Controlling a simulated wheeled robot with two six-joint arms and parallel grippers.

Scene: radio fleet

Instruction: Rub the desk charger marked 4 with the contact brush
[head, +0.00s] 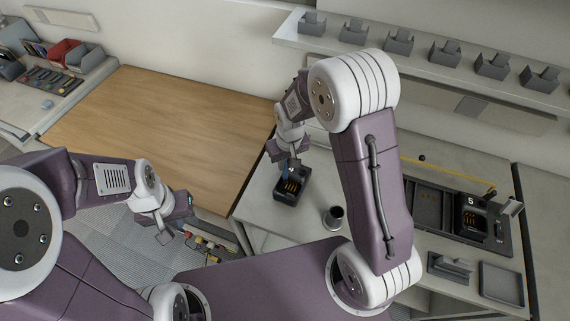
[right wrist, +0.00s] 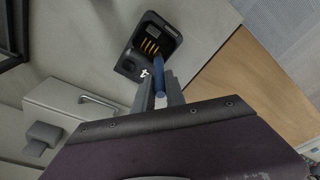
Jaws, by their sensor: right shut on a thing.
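A black desk charger (head: 288,192) with gold contacts sits on the light counter, left of the metal cup. In the right wrist view the charger (right wrist: 132,64) has a white mark, apparently a 4, on its near edge, partly beside the brush. My right gripper (right wrist: 166,92) is shut on the blue contact brush (right wrist: 160,73), whose far end is at the charger's near edge; whether it touches cannot be told. In the head view my right gripper (head: 291,161) is just above the charger's back. My left gripper (head: 177,235) hangs empty over the floor area, its fingers apart.
A metal cup (head: 333,217) stands close right of the charger. Another charger marked 5 (head: 471,220) sits in a dark tray at the right. A shelf (head: 440,75) with several grey holders runs along the back. The wooden tabletop (head: 170,125) is clear.

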